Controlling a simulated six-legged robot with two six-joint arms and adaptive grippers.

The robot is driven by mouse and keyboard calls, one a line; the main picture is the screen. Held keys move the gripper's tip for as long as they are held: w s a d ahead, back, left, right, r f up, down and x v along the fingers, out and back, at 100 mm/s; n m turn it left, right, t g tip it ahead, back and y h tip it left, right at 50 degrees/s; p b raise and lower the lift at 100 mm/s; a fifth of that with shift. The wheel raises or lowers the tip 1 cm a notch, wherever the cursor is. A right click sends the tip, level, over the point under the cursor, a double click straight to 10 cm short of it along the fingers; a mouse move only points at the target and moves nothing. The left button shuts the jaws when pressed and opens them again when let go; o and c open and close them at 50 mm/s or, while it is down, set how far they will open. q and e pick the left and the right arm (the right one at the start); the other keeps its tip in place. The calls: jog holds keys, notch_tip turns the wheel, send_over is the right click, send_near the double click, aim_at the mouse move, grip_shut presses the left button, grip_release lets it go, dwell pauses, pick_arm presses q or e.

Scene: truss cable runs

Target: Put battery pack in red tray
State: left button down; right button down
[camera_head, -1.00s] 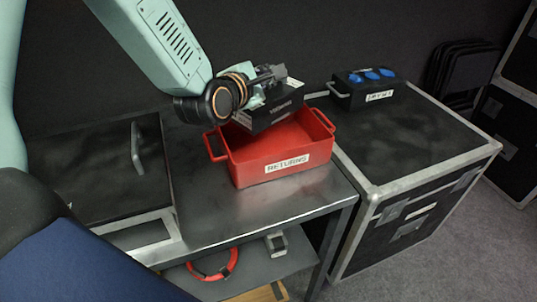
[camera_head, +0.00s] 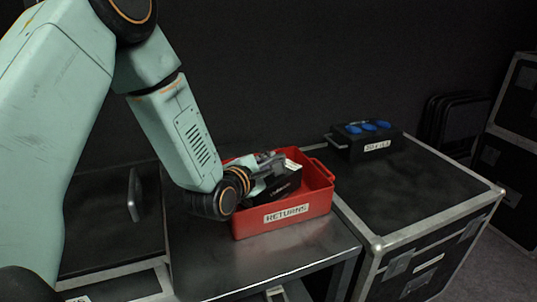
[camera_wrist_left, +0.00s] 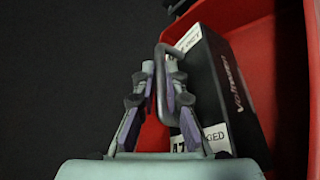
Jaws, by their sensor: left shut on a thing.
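The battery pack (camera_head: 277,190) is a black box with a handle and white labels. It sits inside the red tray (camera_head: 287,215), which is labelled RETURNS and stands on the metal table. My left gripper (camera_head: 268,166) reaches in over the tray's left side and is shut on the pack's handle. In the left wrist view my left gripper (camera_wrist_left: 157,85) has its fingers on either side of the grey handle, with the battery pack (camera_wrist_left: 225,90) to the right, within the red tray (camera_wrist_left: 265,45). Whether the pack touches the tray floor is hidden. My right gripper is not in view.
A black box with blue round sockets (camera_head: 367,138) stands on a black flight case (camera_head: 420,185) to the right. Another black case (camera_head: 105,215) with a handle is at the left. The metal tabletop (camera_head: 270,258) in front of the tray is clear.

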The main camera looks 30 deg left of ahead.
pick_arm(q)
jog(key=shift+w+f, duration=0.35)
jog(key=shift+f, duration=0.25)
jog(key=shift+s+d+r, duration=0.1)
jog(key=shift+s+r, duration=0.05)
jog(key=shift+s, duration=0.1)
jog(key=c, duration=1.8)
grip_release()
jog(key=shift+f, duration=0.3)
jog(key=o, duration=0.4)
jog(key=shift+c, duration=0.2)
jog(key=shift+r, duration=0.1)
